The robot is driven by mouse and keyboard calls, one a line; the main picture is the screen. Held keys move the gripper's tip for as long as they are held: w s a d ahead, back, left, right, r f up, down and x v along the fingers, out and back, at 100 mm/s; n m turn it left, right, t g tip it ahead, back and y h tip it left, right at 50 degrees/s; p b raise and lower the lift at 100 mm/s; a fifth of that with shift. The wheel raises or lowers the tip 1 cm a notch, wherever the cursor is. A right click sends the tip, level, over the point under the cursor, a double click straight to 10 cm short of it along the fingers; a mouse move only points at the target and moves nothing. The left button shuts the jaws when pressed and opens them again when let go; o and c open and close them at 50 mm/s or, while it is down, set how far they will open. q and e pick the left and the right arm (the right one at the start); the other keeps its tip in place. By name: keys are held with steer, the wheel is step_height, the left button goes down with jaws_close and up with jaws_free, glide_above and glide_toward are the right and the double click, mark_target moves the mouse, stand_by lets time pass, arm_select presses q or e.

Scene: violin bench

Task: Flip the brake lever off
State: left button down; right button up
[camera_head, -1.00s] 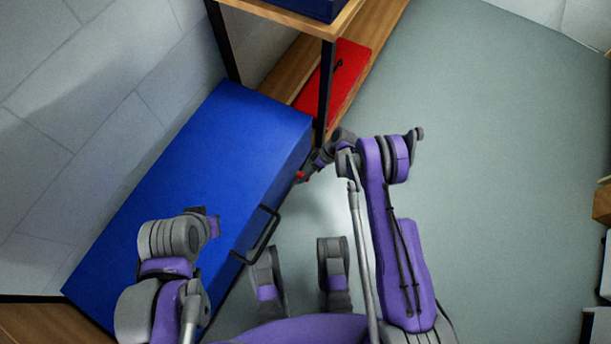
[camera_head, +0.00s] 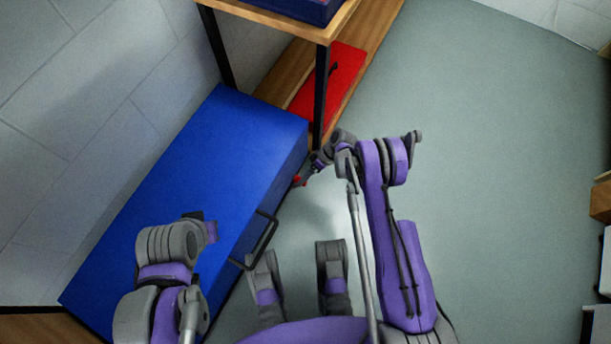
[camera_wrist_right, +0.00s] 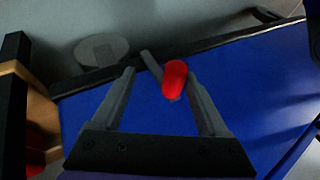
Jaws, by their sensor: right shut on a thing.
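The brake lever has a red knob (camera_wrist_right: 174,78) and a short grey shaft (camera_wrist_right: 151,65), low beside the blue cart's side in the right wrist view. In the head view a small red spot (camera_head: 297,181) shows it at the cart's right end. My right gripper (camera_wrist_right: 162,78) has its fingers on both sides of the lever, with the red knob nearer the right finger. In the head view the right gripper (camera_head: 306,174) is small and partly hidden by its wrist. My left gripper (camera_head: 209,230) is over the blue cart; its fingers are not clear.
The blue cart (camera_head: 190,160) has a black handle (camera_head: 262,241) on its near side. A wooden shelf with a black post (camera_head: 321,95) and a red case (camera_head: 335,75) stands behind it. Open grey floor (camera_head: 480,150) lies to the right. A pale round disc (camera_wrist_right: 102,50) is near the lever.

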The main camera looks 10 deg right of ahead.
steer(key=shift+d, duration=0.1)
steer(key=p+v, duration=0.2)
steer(key=v, duration=0.8)
steer(key=shift+r, duration=0.35)
steer(key=shift+d, duration=0.15)
